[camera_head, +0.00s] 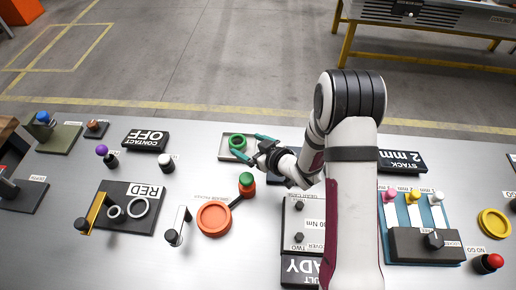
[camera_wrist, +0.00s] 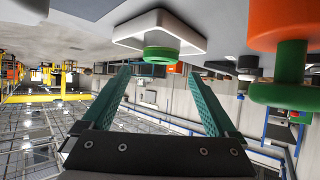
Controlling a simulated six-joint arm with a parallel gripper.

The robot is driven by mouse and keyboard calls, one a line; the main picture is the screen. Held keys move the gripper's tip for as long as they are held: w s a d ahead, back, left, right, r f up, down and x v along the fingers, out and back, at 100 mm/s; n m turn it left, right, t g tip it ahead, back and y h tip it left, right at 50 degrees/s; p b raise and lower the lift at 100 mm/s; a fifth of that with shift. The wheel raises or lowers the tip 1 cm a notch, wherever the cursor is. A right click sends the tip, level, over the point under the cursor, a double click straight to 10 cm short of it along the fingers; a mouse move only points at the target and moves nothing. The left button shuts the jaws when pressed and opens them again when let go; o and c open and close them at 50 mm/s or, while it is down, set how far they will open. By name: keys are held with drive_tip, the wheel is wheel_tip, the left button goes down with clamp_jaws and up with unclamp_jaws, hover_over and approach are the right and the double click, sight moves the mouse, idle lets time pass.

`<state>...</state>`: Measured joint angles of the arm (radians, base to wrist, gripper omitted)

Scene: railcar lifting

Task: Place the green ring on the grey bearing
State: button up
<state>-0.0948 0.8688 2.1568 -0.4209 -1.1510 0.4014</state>
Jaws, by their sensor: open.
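The green ring (camera_head: 238,142) lies in a shallow white tray (camera_head: 224,155) near the back middle of the table. In the wrist view, the green ring (camera_wrist: 161,54) shows at the tray (camera_wrist: 130,42), ahead of the fingertips and between their lines. My gripper (camera_head: 252,147) has two teal fingers, spread apart and empty, at the right side of the ring. The wrist view also shows my gripper (camera_wrist: 159,71) open, with nothing between its fingers.
A green-topped orange knob (camera_head: 247,182) stands in front of the tray, beside an orange disc (camera_head: 214,217). A black "CONTACT OFF" block (camera_head: 146,138) lies to the left. Bare table lies between that block and the tray. My arm hides part of the table.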

drive_tip(key=s+d+r+m+g+h, duration=0.1)
drive_tip(key=s+d+r+m+h, duration=0.35)
drive_tip(key=d, duration=0.45)
drive_tip(key=s+d+r+m+g+h, duration=0.1)
drive_tip(key=s+d+r+m+h, duration=0.2)
drive_tip(key=s+d+r+h, duration=0.5)
drive_tip(key=s+a+r+m+g+y, duration=0.1)
drive_tip(key=s+r+m+g+y, duration=0.1)
drive_tip(key=s, duration=0.7)
drive_tip(key=s+a+r+m+g+y, duration=0.2)
drive_tip(key=s+m+g+y, duration=0.1)
drive_tip(key=s, duration=0.7)
drive_tip(key=shift+s+a+r+m+g+y, duration=0.35)
drive_tip(key=shift+m+g, duration=0.55)
drive_tip(key=shift+m, duration=0.15)
